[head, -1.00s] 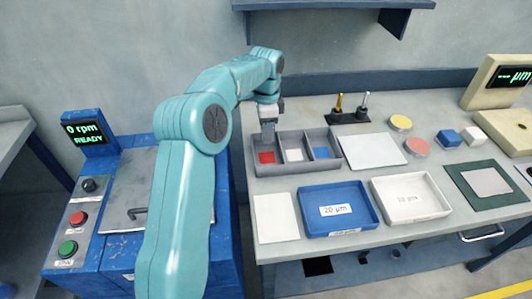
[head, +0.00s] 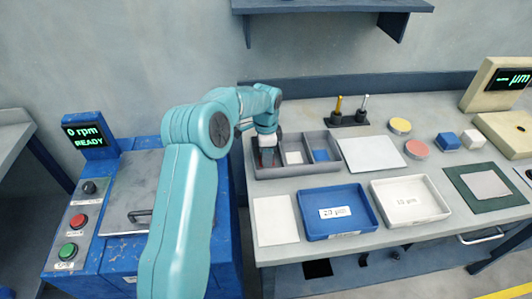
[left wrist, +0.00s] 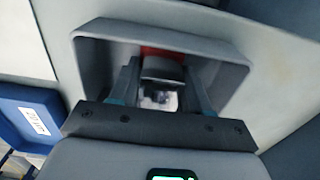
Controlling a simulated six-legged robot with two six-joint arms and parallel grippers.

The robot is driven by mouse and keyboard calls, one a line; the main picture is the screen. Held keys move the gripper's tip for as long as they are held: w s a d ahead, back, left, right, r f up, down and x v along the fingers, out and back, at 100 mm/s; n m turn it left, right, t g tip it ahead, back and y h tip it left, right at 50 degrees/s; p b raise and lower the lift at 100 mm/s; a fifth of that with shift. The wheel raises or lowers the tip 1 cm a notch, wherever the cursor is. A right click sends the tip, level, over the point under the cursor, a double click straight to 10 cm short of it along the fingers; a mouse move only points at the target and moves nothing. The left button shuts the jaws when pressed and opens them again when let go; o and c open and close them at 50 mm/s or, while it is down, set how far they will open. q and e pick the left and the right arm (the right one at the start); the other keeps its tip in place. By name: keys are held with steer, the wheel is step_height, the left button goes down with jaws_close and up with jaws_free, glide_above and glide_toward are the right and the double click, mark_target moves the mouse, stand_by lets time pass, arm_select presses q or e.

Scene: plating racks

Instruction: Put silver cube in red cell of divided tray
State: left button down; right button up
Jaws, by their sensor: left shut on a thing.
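The grey divided tray (head: 300,168) stands at the left end of the bench, with red, white and blue cell floors in a row. My left gripper (head: 267,157) reaches down into its leftmost cell and hides most of it in the head view. In the left wrist view my left gripper (left wrist: 160,90) is inside the grey-walled cell, with a strip of red floor (left wrist: 162,52) beyond the fingers. The gripper is shut on the silver cube (left wrist: 161,70), which shows between the fingers. Whether the cube touches the floor cannot be told. My right gripper is not in view.
A blue bin (head: 336,228) and a white bin (head: 410,216) stand in front of the tray. A white sheet (head: 372,153) lies to its right. A stand with two upright tools (head: 347,118) is behind. Discs and small cubes lie farther right.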

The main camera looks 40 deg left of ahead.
arm_select(q)
steer(key=c, duration=0.5)
jaws_free()
step_height(320, 180, up, 12)
steer(key=shift+r, duration=0.2)
steer(key=shift+s+f, duration=0.1)
